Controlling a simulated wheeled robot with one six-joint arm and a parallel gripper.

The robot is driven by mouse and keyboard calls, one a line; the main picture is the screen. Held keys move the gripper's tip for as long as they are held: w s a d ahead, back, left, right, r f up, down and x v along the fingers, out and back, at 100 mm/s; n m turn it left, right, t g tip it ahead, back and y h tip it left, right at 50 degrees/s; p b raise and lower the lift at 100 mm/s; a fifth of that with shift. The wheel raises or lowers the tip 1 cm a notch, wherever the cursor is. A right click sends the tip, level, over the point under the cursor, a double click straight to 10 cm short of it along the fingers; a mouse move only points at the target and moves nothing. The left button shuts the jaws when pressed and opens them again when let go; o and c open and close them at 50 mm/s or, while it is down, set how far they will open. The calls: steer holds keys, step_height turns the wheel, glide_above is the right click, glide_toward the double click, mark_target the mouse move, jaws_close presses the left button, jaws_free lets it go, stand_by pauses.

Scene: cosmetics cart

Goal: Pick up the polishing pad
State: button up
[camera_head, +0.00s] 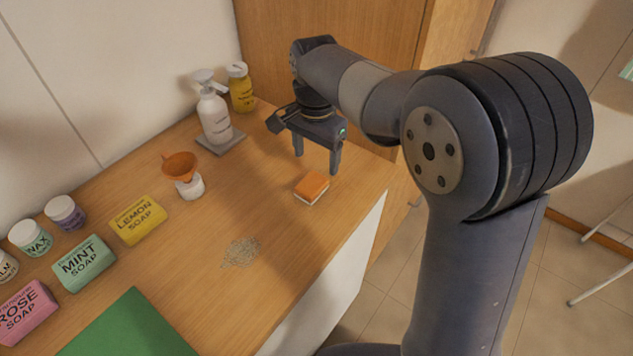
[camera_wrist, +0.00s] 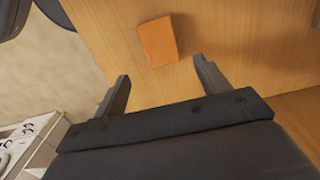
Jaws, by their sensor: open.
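The polishing pad (camera_head: 312,188) is a small block with an orange top and a pale underside. It lies flat on the wooden counter near the right front edge. In the wrist view the pad (camera_wrist: 158,41) shows its orange top, beyond the fingertips and roughly between their lines. My gripper (camera_head: 316,170) is open and empty, with its fingers pointing down above the counter, a little behind the pad in the head view. Both fingers (camera_wrist: 162,70) show in the wrist view, spread apart and not touching the pad.
An orange funnel (camera_head: 181,166) sits on a small white jar to the left. Lemon soap (camera_head: 138,219) and a patch of pale grains (camera_head: 241,252) lie further forward. The counter around the pad is clear.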

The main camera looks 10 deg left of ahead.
mark_target(312, 183)
step_height(312, 183, down, 2)
steer(key=shift+f, duration=0.1)
steer(key=f, duration=0.3)
steer(key=s+a+f, duration=0.1)
steer(key=shift+f, duration=0.4)
steer(key=shift+w+d+f, duration=0.1)
steer(key=shift+f, duration=0.3)
steer(key=c, duration=1.1)
